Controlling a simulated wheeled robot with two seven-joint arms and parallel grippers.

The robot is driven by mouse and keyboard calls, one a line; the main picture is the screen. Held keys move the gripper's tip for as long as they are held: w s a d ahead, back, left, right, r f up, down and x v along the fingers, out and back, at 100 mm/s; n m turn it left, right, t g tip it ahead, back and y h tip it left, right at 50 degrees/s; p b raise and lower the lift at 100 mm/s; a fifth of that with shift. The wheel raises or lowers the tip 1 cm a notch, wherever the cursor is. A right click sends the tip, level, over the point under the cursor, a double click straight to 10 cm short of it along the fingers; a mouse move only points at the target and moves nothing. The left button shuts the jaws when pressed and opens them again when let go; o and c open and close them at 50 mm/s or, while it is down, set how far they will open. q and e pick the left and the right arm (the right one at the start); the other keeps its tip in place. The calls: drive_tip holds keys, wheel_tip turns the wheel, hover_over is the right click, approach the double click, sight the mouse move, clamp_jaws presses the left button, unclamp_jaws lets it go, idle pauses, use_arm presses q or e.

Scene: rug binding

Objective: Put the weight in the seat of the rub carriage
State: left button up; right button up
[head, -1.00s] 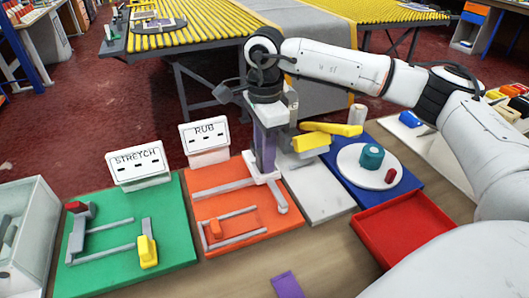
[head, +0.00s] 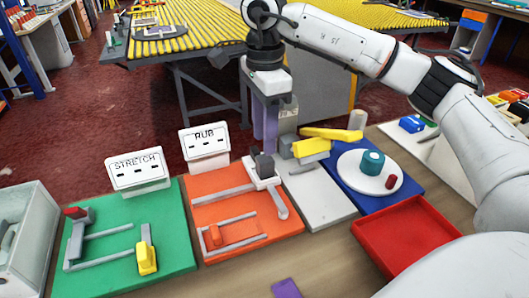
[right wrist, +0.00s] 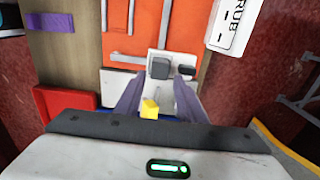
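The weight, a dark grey block (head: 264,166), stands on the white rub carriage (head: 255,183) at the back right of the orange RUB board (head: 203,208). In the right wrist view the weight (right wrist: 159,68) sits on the white carriage plate (right wrist: 165,53), with a small black part beside it. I cannot tell whether it is fully down in the seat. My right gripper (head: 264,140) is above the weight, apart from it. Its purple fingers (right wrist: 159,90) are spread with nothing between them. My left gripper is not in view.
A green STRETCH board (head: 110,245) lies left. Right are a pale plate (head: 318,205), yellow and grey blocks, a blue board (head: 372,203) with a white disc, and a red tray (head: 400,240). The RUB sign (head: 204,142) stands behind the orange board.

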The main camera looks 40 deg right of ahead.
sight(264, 158)
wheel_tip(264, 158, up, 5)
drive_tip(key=shift+f, duration=0.1)
